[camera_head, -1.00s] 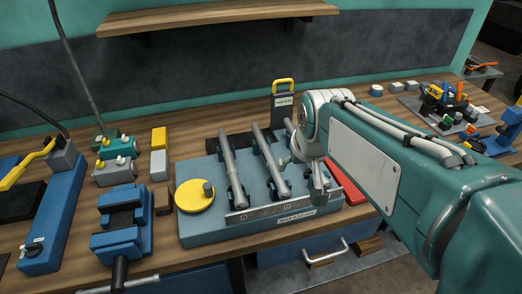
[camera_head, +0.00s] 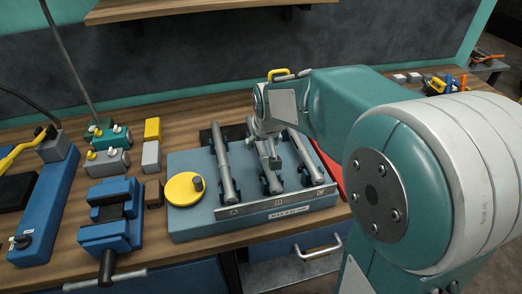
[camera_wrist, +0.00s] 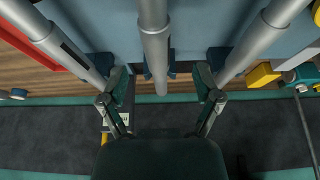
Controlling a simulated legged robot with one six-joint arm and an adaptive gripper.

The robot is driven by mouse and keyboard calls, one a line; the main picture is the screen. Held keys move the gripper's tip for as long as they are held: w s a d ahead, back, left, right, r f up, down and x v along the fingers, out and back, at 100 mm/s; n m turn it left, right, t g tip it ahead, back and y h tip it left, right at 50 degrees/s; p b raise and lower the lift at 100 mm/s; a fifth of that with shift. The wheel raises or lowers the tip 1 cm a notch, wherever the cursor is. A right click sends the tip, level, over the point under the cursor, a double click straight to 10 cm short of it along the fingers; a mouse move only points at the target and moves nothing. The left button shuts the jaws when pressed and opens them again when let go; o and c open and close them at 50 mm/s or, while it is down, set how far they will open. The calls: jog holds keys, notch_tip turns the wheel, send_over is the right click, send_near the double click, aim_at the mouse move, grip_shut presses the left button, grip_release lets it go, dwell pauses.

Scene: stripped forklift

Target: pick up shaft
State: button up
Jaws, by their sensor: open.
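Three grey metal shafts lie side by side in blue cradles on a blue-grey fixture (camera_head: 196,215): a left shaft (camera_head: 223,165), a middle shaft (camera_head: 268,152) and a right shaft (camera_head: 304,158). My gripper (camera_head: 264,130) is over the middle shaft in the head view and hides part of it. In the wrist view my gripper (camera_wrist: 160,82) is open, with one finger on each side of the middle shaft (camera_wrist: 154,40). The fingers look apart from it; the height gap is hard to judge. The outer shafts (camera_wrist: 52,40) (camera_wrist: 262,42) lie outside the fingers.
A yellow round knob (camera_head: 185,189) sits on the fixture's left side. A blue vise (camera_head: 111,222) and small blocks (camera_head: 152,143) stand to the left. A red part (camera_head: 328,172) lies right of the fixture. A shelf (camera_head: 200,10) hangs above the bench.

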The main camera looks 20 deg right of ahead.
aim_at(262, 148)
jog(key=x, duration=0.5)
jog(key=shift+w+d, duration=0.1)
jog(key=shift+d, duration=0.05)
jog(key=shift+r, duration=0.1)
grip_shut()
jog(key=shift+r, duration=0.1)
